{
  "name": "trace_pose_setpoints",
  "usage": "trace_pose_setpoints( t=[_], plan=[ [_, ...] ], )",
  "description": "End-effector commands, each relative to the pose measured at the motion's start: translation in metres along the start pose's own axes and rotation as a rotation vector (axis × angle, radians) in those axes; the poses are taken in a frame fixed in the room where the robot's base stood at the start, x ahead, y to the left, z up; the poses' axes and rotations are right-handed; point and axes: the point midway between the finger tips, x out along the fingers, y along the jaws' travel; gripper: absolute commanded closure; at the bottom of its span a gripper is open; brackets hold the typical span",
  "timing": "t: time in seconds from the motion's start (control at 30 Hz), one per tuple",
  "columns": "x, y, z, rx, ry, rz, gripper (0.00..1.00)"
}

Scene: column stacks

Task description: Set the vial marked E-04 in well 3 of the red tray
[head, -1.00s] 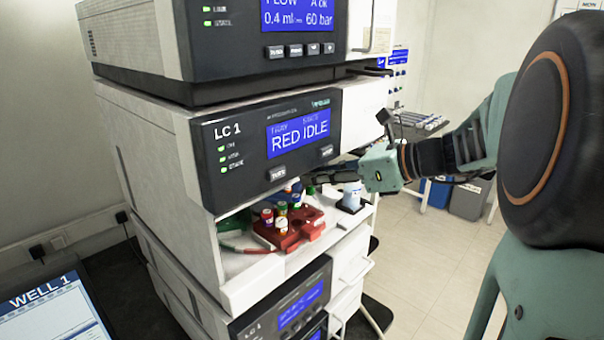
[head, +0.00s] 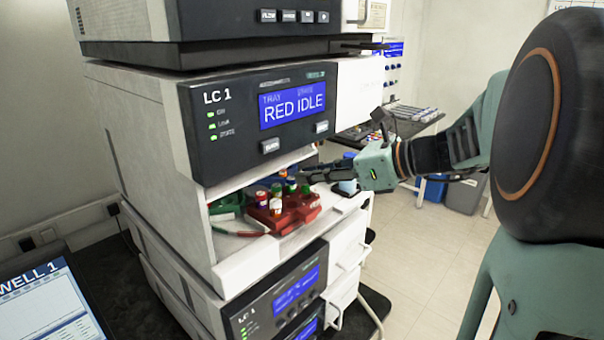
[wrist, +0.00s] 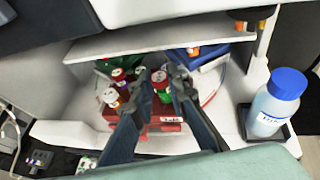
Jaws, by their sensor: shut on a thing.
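The red tray (head: 286,221) sits in the open bay of the LC 1 unit, with several capped vials at it. In the wrist view the red tray (wrist: 160,131) lies beyond and below my fingers. My gripper (head: 303,178) reaches into the bay from the right, over the tray. The label E-04 and the well numbers are too small to read, and the fingers hide part of the tray.
A blue tray (wrist: 205,57) lies behind and a green tray (head: 225,203) at the left of the bay. A blue-capped bottle (wrist: 280,100) stands on a dark pad at the right. The bay's ceiling is close above my gripper.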

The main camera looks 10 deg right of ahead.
Motion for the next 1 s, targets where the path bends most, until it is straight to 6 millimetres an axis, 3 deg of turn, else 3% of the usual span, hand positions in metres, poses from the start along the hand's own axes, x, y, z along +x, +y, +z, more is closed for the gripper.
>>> trace_pose_setpoints(
  t=[1.0],
  plan=[
    [0.006, 0.000, -0.014, 0.000, 0.000, 0.000, 0.98]
  ],
)
